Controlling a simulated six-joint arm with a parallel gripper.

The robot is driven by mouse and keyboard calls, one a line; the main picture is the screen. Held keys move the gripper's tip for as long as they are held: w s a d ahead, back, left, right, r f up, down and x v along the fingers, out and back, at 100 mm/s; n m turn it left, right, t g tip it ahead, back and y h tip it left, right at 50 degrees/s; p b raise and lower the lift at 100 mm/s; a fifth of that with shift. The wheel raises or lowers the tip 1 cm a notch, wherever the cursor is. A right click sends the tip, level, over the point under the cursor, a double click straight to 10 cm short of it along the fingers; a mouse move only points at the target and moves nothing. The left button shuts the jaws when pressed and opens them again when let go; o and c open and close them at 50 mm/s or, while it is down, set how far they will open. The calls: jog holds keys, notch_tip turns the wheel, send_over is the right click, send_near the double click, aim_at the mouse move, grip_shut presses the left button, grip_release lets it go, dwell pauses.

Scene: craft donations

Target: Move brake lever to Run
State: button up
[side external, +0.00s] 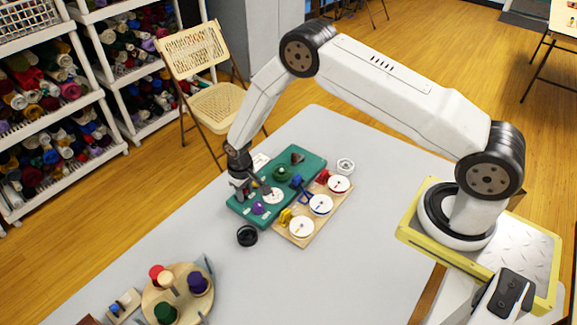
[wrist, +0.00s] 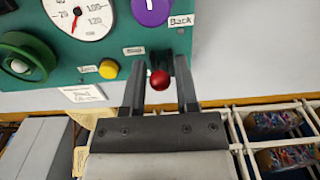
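A teal control panel (side external: 312,161) lies on the grey table; in the wrist view the panel (wrist: 110,52) fills the top left. A lever with a red ball knob (wrist: 159,80) stands out from its edge, below a label reading "Back"; I take it for the brake lever, but no "Run" label is legible. My gripper (wrist: 159,66) is open, with one finger on each side of the red knob and gaps visible on both sides. In the side external view my gripper (side external: 240,188) is at the panel's left end and hides the lever.
The panel also carries a white dial (wrist: 80,14), a purple knob (wrist: 150,10), a green knob (wrist: 25,58) and a yellow button (wrist: 109,69). A wooden board with white dials (side external: 301,229) adjoins it. A black round part (side external: 247,236) lies close by. The table's near right is clear.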

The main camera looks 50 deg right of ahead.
grip_shut()
jog(key=shift+w, duration=0.1)
jog(key=shift+w+r, duration=0.3)
jog(key=shift+w, duration=0.6)
jog(key=shift+w+r, duration=0.1)
jog(key=shift+w, duration=0.7)
